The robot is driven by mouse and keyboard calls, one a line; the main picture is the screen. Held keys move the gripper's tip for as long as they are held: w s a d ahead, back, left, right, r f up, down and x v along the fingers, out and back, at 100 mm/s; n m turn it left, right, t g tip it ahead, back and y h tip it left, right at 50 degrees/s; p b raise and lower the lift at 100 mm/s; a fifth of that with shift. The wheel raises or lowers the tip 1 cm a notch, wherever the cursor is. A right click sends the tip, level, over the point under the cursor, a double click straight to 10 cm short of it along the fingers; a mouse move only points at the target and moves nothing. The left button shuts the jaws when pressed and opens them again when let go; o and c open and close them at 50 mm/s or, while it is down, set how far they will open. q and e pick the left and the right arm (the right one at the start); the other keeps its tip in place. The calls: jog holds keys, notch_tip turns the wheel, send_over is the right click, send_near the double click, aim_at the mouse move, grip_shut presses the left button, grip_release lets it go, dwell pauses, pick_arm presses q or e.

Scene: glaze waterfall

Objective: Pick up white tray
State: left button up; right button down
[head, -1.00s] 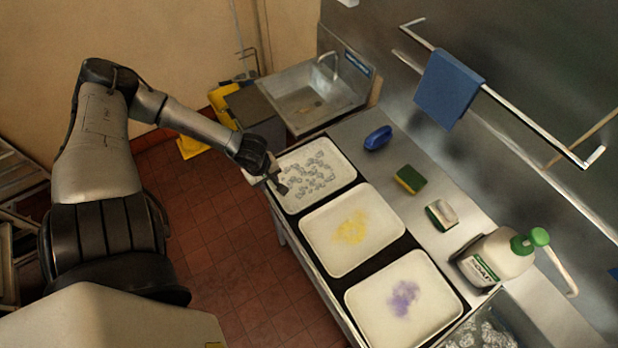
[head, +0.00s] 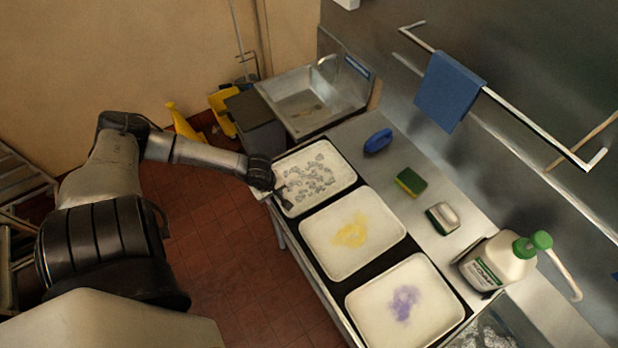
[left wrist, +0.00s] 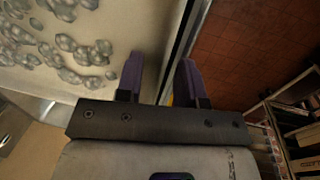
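Three white trays lie in a row on the counter. The far tray (head: 345,178) holds many clear, bubble-like lumps. The middle tray (head: 325,262) has a yellow patch and the near tray (head: 385,325) a purple one. My left gripper (head: 284,198) is at the left rim of the far tray. In the left wrist view its two purple fingers (left wrist: 160,80) are apart, with the edge of the tray (left wrist: 130,25) running between them. One finger is over the tray side, the other over the floor side. I cannot tell whether either finger touches the rim. My right gripper is not in view.
A blue brush (head: 378,141), a sponge (head: 411,181), a second scrubber (head: 442,218) and a white spray bottle (head: 499,262) stand right of the trays. A sink (head: 312,98) is behind. A blue cloth (head: 449,91) hangs on a rail. Floor left of the counter is open.

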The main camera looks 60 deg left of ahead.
pick_arm(q)
grip_shut()
dwell(0.7)
